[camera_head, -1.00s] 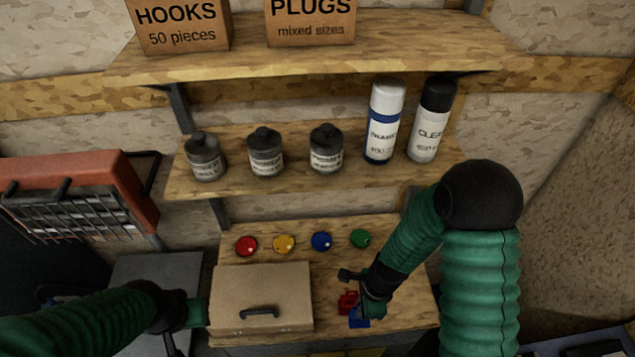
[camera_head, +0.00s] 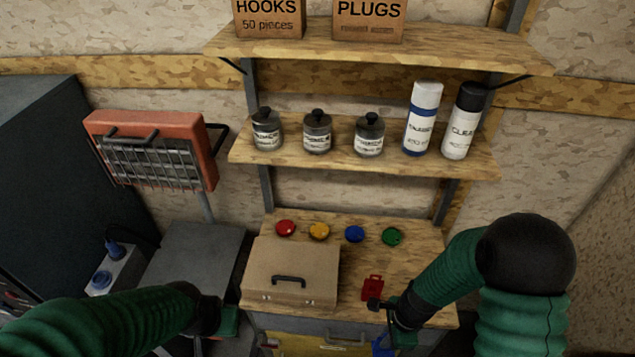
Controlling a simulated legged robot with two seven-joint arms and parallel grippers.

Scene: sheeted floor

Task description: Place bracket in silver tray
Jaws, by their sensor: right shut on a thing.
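My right gripper (camera_head: 388,333) is shut on a small blue piece (camera_head: 382,348), which looks like the bracket, at the front edge of the wooden bench (camera_head: 420,270). The arm hides part of the piece. A red piece (camera_head: 372,288) lies on the bench just behind that gripper. My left gripper (camera_head: 226,321) is at the lower left, in front of the grey surface and left of the case; its fingers are not clear. I cannot make out a silver tray for certain.
A tan case (camera_head: 292,262) with a dark handle sits on the bench. Coloured discs (camera_head: 354,234) line the back. Above are shelves with jars (camera_head: 317,133) and spray cans (camera_head: 422,120). A grey flat surface (camera_head: 193,262) and a red heater-like unit (camera_head: 155,150) are at left.

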